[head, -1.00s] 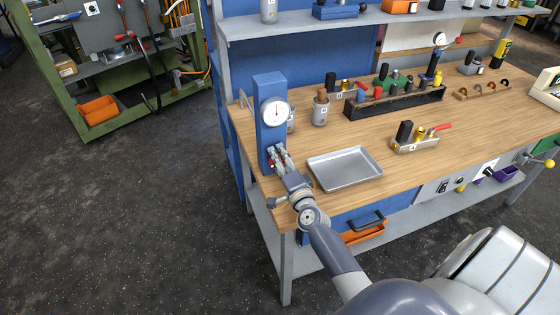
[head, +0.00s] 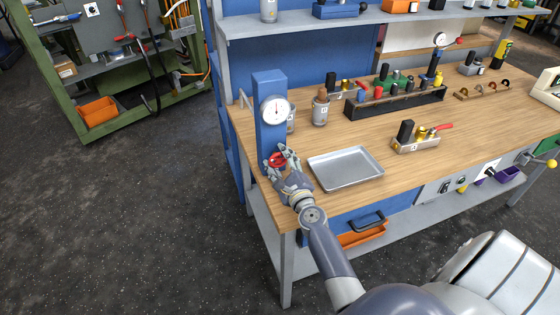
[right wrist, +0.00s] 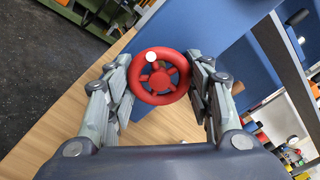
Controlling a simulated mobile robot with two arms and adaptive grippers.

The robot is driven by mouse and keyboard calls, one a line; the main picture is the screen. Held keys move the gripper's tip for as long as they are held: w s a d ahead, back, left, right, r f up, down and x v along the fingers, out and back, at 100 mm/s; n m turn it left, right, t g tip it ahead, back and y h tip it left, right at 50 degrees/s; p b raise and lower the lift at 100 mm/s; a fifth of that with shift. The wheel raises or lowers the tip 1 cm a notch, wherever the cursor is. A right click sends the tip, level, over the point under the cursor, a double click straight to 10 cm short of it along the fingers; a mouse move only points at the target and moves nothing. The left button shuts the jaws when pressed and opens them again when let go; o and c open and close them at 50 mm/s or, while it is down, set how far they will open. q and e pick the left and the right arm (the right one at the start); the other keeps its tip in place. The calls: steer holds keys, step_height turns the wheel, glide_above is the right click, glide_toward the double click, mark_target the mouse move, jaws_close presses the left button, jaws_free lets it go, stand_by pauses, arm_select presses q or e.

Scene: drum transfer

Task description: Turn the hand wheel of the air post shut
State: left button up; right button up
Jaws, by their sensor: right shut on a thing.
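The blue air post (head: 268,108) stands at the left end of the wooden bench, with a round white gauge (head: 275,111) on its front. Its red hand wheel (head: 277,159) sits low on the post, partly hidden by my fingers. In the right wrist view the wheel (right wrist: 159,77) shows almost whole, with a white dot near the top of its rim. My right gripper (head: 279,162) is shut on the wheel; its fingers (right wrist: 160,80) lie at the wheel's left and right sides. My left gripper is not in view.
A grey metal tray (head: 345,168) lies on the bench just right of my right gripper. Behind it stand a canister (head: 320,108) and a dark rack (head: 395,102) of fittings.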

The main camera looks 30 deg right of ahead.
steer(key=m, duration=0.5)
steer(key=shift+a+m, duration=0.15)
steer(key=shift+m, duration=0.15)
steer(key=m, duration=0.3)
steer(key=m+p, duration=0.1)
steer(key=m, duration=0.2)
steer(key=shift+w+a+f+m+p, duration=0.1)
steer(key=shift+a+m+p, duration=0.05)
steer(key=shift+m+p, duration=0.15)
steer(key=o, duration=1.1)
